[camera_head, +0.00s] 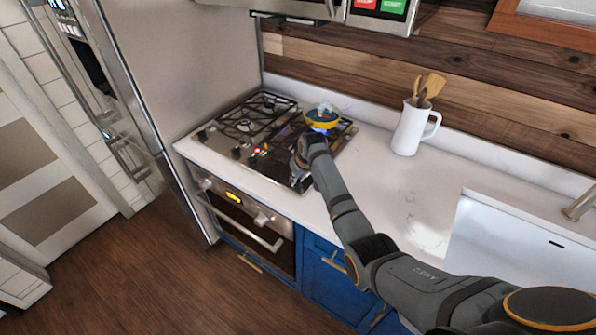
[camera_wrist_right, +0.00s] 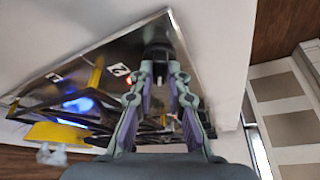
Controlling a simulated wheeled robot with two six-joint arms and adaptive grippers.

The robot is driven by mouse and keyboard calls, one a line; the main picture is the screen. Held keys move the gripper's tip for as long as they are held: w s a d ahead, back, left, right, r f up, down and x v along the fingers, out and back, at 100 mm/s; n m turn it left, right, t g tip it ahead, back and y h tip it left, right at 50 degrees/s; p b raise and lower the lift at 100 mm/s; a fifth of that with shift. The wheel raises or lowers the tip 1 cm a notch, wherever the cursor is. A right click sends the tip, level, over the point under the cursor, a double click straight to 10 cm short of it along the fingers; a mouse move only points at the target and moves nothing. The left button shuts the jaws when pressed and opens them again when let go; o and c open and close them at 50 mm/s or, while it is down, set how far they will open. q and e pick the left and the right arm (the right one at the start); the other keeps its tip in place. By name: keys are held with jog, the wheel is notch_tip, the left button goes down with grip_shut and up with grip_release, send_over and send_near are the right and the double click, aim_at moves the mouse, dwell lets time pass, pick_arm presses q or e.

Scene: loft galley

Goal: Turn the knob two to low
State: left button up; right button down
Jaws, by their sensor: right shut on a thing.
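The black cooktop (camera_head: 288,141) is set in the white counter. My right gripper (camera_head: 298,160) reaches down to its front edge, and the arm hides part of it. In the right wrist view my right gripper (camera_wrist_right: 159,66) is shut on a dark knob (camera_wrist_right: 157,46). A white "2" label (camera_wrist_right: 120,70) is beside that knob on the cooktop surface. The fingers partly cover the knob, and I cannot read its pointer. My left gripper is not in view.
A yellow pan (camera_head: 322,118) stands on the cooktop's right side near my arm. Blue flame (camera_wrist_right: 78,104) glows in the right wrist view. A white jug (camera_head: 408,130) with wooden utensils stands right. Bare counter (camera_head: 385,185) lies between cooktop and sink (camera_head: 500,245).

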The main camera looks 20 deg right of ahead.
jog(key=m, duration=0.1)
jog(key=m+h+p, duration=0.1)
jog(key=shift+a+r+m+p, duration=0.1)
jog(key=shift+r+m+p, duration=0.1)
jog(key=shift+m+p, duration=0.1)
jog(key=shift+f+m+h+p, duration=0.15)
jog(key=shift+m+h+p, duration=0.3)
jog(key=shift+m, duration=1.05)
jog(key=c, duration=1.3)
grip_release()
